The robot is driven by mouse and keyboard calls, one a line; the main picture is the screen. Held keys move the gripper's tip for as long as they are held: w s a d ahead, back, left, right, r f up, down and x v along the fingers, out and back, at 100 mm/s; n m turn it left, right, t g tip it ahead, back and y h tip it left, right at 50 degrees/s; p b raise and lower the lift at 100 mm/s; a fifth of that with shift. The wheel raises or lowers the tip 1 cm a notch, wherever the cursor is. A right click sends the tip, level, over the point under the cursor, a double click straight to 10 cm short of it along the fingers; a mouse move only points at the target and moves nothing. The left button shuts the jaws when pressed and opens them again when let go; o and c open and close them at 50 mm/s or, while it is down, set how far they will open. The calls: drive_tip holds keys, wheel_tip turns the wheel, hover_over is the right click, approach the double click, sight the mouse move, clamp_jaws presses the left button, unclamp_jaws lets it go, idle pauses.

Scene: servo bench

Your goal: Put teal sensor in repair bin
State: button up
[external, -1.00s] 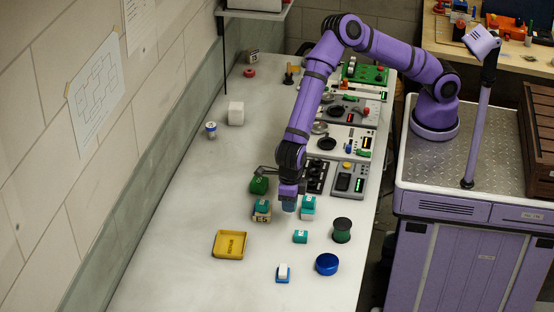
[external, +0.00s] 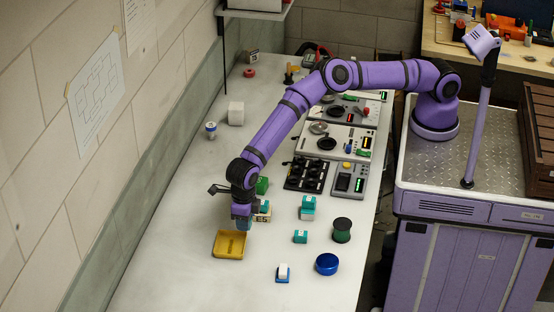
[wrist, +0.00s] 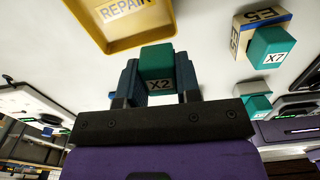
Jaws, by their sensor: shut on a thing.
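My gripper (wrist: 158,78) is shut on a teal sensor (wrist: 158,62) marked X2, held between its two blue fingers in the wrist view. In the external view my gripper (external: 243,224) is at the back right edge of the yellow repair bin (external: 229,252), and the held sensor is hidden there. The bin also shows in the wrist view (wrist: 152,43), with a REPAIR label on its floor. The sensor appears above the bench, beside the bin's rim; its exact height is unclear. The bin looks empty.
A teal block marked X7 (wrist: 270,52) sits on a wooden block (wrist: 243,30) right of my gripper.

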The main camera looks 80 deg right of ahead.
drive_tip(key=shift+w+a, duration=0.25)
drive_tip(key=shift+w, duration=0.15)
drive_tip(key=shift+f, duration=1.8)
drive_tip(key=shift+f, duration=0.15)
drive_tip(key=o, duration=0.9)
wheel_tip(320, 180, up, 12)
drive_tip(key=shift+r, duration=0.2)
